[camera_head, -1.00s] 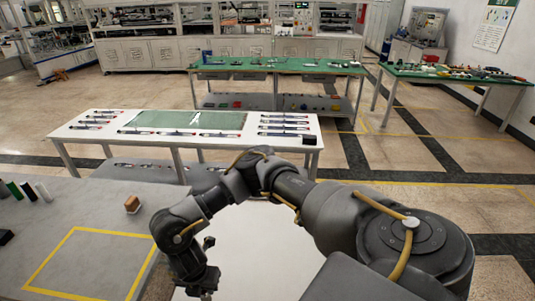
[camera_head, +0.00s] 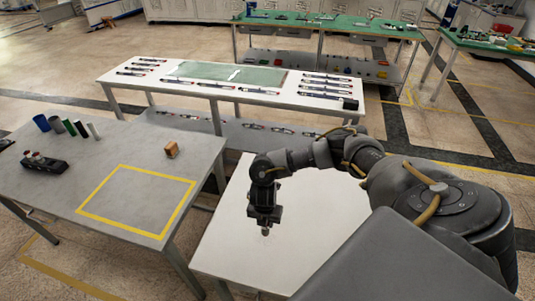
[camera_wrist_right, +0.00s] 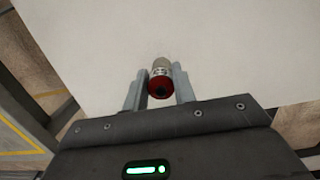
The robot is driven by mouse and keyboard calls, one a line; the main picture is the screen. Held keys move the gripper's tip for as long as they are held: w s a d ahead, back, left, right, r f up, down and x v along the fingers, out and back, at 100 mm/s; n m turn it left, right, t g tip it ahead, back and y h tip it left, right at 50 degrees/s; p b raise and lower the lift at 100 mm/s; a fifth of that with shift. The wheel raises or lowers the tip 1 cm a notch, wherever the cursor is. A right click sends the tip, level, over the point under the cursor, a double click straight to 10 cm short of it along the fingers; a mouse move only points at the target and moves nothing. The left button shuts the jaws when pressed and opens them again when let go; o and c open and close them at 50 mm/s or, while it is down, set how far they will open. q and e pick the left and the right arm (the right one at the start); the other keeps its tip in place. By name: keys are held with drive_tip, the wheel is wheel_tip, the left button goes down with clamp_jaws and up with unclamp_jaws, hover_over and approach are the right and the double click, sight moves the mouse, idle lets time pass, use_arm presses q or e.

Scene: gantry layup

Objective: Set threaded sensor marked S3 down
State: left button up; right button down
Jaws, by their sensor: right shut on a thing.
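A small cylindrical sensor (camera_wrist_right: 160,80) with a red end and a pale metal body shows in the right wrist view. My right gripper (camera_wrist_right: 158,90) is shut on it, with one finger on each side. No S3 marking is readable. In the head view my right gripper (camera_head: 264,222) points down over a white table (camera_head: 315,225), and the sensor's tip (camera_head: 265,232) shows small below the fingers. I cannot tell whether the tip touches the table top. My left gripper is not in view.
A grey table (camera_head: 60,200) on the left has a yellow taped rectangle (camera_head: 137,201), a wooden block (camera_head: 171,149), several cylinders and a dark box (camera_head: 45,165). Behind stands a white bench (camera_head: 300,97) with several slim tools. The white table top around my gripper is clear.

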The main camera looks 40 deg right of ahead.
drive_tip(key=f, duration=0.2)
drive_tip(key=f+p, duration=0.1)
drive_tip(key=shift+d+f, duration=0.35)
drive_tip(key=shift+s, duration=0.1)
drive_tip(key=c, duration=1.1)
unclamp_jaws()
drive_tip(key=shift+c, duration=0.2)
drive_tip(key=r, duration=0.4)
drive_tip(key=a+r, duration=0.1)
drive_tip(key=r, duration=0.7)
drive_tip(key=shift+s+a, duration=0.15)
drive_tip(key=shift+s, duration=0.2)
drive_tip(key=shift+f, duration=0.1)
